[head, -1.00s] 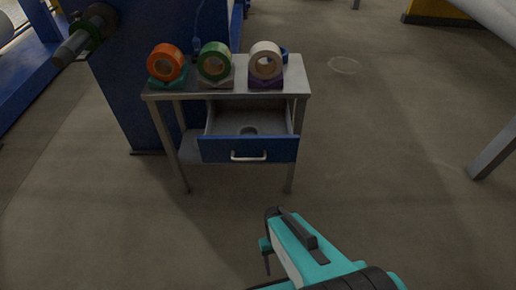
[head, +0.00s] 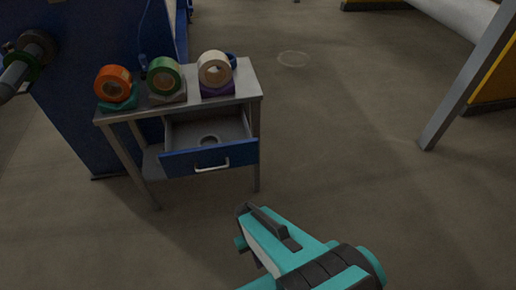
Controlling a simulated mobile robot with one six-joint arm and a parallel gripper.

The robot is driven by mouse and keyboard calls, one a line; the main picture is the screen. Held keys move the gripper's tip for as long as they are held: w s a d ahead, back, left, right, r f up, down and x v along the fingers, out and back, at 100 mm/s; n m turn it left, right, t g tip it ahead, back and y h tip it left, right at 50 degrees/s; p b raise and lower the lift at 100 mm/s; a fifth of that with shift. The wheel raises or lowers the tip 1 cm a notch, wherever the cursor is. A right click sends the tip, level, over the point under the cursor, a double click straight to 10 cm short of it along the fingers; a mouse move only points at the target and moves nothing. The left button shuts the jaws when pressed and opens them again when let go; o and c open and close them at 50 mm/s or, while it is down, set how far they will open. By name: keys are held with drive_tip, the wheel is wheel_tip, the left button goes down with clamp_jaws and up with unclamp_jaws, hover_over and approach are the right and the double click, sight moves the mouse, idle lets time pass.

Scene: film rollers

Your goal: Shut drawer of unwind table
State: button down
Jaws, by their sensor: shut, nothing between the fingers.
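The unwind table (head: 240,92) is a small grey metal table left of centre in the head view. Its drawer (head: 180,163) has a blue front and a pale bar handle (head: 212,166). My gripper (head: 245,240), teal and black, is in front of the table, lower in the picture and apart from the drawer. It is shut and empty. Its fingertips are hard to make out.
Orange (head: 113,83), green (head: 164,75) and cream (head: 215,69) tape rolls stand on coloured holders on the tabletop. A blue machine (head: 75,110) is behind the table at left. A grey post (head: 455,95) stands at right. The floor between is clear.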

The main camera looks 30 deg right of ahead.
wheel_tip(320, 180, up, 13)
drive_tip(key=p, duration=1.1)
drive_tip(key=shift+p, duration=0.3)
